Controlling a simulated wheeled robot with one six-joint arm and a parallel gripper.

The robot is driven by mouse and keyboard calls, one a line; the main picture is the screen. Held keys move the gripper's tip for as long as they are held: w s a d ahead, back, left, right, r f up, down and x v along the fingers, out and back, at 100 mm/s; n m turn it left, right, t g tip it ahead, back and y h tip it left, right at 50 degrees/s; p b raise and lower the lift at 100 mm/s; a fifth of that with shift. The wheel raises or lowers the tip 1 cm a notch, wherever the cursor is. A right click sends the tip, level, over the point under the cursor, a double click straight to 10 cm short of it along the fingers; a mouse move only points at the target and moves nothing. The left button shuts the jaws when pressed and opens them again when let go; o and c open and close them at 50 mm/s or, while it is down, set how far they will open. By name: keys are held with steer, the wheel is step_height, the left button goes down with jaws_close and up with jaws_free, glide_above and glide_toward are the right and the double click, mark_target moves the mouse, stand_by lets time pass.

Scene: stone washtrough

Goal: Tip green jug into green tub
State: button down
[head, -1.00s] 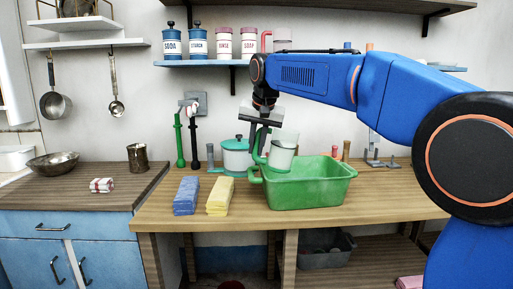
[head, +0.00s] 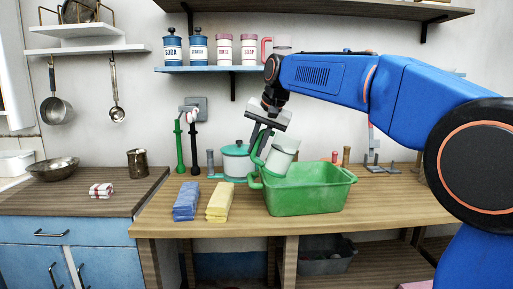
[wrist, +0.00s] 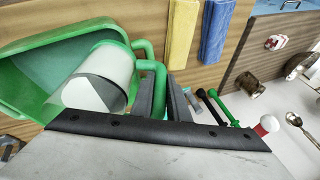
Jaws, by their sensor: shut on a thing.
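The green jug (head: 281,156), pale-bodied with a green handle, is tilted above the left part of the green tub (head: 305,200). My gripper (head: 260,145) is shut on the jug's handle, on the jug's left side. In the wrist view the jug (wrist: 103,78) hangs over the tub (wrist: 30,95), and its green handle (wrist: 150,72) runs between my gripper's fingers (wrist: 160,98). The tub stands on the wooden counter. I cannot tell whether anything is flowing from the jug.
A shelf with canisters (head: 198,48) is above.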

mark_target(261, 137)
steer(key=shift+d+r+y, duration=0.25)
steer(key=shift+r+y, duration=0.2)
steer(key=shift+y, duration=0.25)
steer(key=shift+r+y, duration=0.35)
steer(key=shift+y, duration=0.05)
steer(key=shift+d, duration=0.1)
steer(key=shift+d+r+m+y, duration=0.4)
steer(key=shift+r+y, duration=0.15)
steer(key=shift+y, duration=0.35)
steer(key=shift+d, duration=0.1)
stand_by(0.4)
steer(key=shift+d+r+y, duration=0.4)
steer(key=shift+d+y, duration=0.25)
steer(key=shift+y, duration=0.35)
